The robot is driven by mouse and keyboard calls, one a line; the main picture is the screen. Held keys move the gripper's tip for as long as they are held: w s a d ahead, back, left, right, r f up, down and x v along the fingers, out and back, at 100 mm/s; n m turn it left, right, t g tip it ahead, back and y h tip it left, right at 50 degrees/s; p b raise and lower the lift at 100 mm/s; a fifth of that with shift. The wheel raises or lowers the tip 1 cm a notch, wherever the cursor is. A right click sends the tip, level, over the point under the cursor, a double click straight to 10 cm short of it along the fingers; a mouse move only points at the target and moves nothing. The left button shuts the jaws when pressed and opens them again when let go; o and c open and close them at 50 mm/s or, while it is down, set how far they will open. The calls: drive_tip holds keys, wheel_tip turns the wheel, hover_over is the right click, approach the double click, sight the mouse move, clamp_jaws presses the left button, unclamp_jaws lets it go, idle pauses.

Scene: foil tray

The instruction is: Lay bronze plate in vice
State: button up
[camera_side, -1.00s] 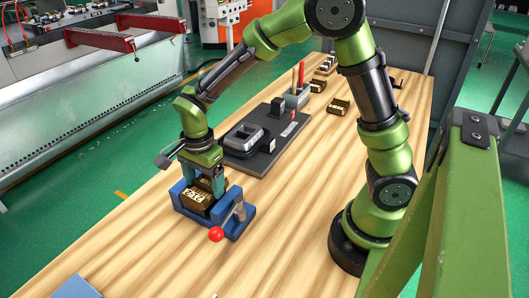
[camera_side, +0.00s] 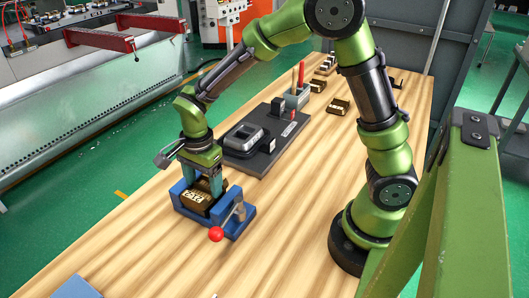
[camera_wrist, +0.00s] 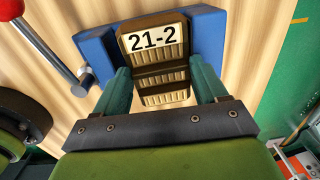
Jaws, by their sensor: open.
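The bronze plate (camera_side: 194,200) is a ribbed brown-gold block with a white label. It lies in the blue vice (camera_side: 233,229), between the vice's walls. In the wrist view the plate (camera_wrist: 158,68) shows the label "21-2", and the blue vice (camera_wrist: 209,38) stands around its far end. My gripper (camera_side: 205,184) is over the vice, and in the wrist view its two teal fingers (camera_wrist: 160,80) stand on either side of the plate. The fingers look spread, with the plate between them. The plate's underside is hidden.
The vice has a lever with a red ball (camera_side: 216,234) at its front. Behind the vice lies a dark board (camera_side: 235,163) with a grey fixture (camera_side: 244,137). More brown blocks (camera_side: 339,106) and a tool holder (camera_side: 297,97) stand farther back.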

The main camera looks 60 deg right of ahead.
sight(206, 187)
drive_tip(key=shift+s+a+r+g, duration=0.2)
drive_tip(key=shift+s+g, duration=0.1)
drive_tip(key=shift+s, duration=0.25)
drive_tip(key=shift+w+d+r, duration=0.1)
drive_tip(key=shift+r, duration=0.55)
drive_tip(key=shift+w+d+r, duration=0.1)
drive_tip(key=shift+r, duration=0.5)
drive_tip(key=o, duration=0.3)
drive_tip(key=shift+r, duration=2)
